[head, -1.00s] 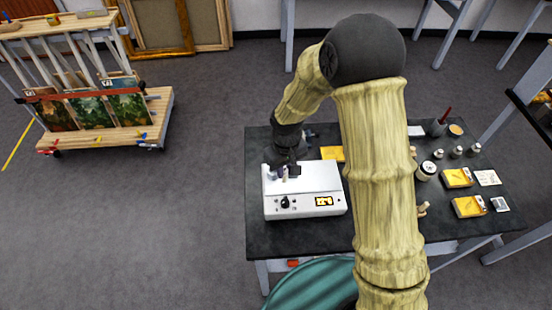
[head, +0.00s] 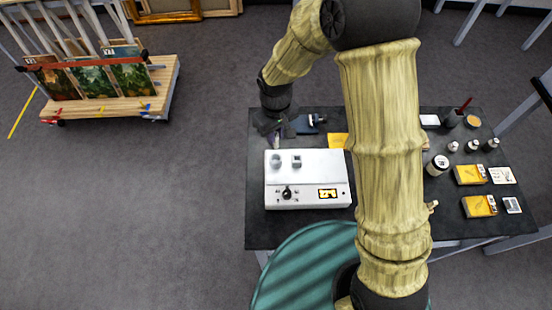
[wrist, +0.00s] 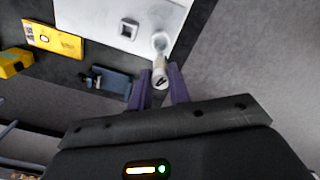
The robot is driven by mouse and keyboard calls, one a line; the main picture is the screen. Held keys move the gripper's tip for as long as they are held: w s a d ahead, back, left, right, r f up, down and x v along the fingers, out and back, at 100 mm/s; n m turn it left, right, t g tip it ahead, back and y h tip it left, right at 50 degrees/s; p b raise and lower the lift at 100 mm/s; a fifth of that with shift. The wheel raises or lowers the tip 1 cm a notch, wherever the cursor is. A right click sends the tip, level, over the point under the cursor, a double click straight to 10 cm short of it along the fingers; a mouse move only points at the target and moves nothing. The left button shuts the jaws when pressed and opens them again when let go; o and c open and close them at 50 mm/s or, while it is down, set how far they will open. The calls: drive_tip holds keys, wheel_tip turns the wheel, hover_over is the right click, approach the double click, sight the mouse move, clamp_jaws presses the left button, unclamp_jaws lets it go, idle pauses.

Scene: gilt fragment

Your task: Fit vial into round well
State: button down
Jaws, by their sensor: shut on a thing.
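My gripper (wrist: 160,90) is shut on a small pale vial (wrist: 160,74), held between two purple fingers in the wrist view. In the head view my gripper (head: 273,133) is at the back left edge of the white device (head: 308,172), with the vial (head: 276,142) partly hidden below it. The device's top has a round well (head: 276,160) at left and a square well (head: 296,160) beside it. In the wrist view the round well (wrist: 160,42) lies just beyond the vial's far end, and the square well (wrist: 129,29) is to its left. The vial is outside both wells.
The device stands on a dark table (head: 258,222). A dark blue object (head: 308,123) and a yellow card (head: 338,140) lie behind it. Small bottles, a white jar (head: 437,165) and yellow boxes (head: 471,174) are at right. A teal round stool (head: 285,262) stands in front.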

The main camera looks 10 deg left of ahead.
sight(276, 145)
drive_tip(key=shift+f+p, duration=0.8)
drive_tip(key=shift+f, duration=2)
drive_tip(key=shift+f+p, duration=0.75)
drive_tip(key=shift+f, duration=1.35)
drive_tip(key=shift+f, duration=0.15)
drive_tip(key=c, duration=1.3)
unclamp_jaws()
wheel_tip(276, 145, up, 12)
drive_tip(key=b, duration=0.4)
drive_tip(key=shift+r, duration=0.2)
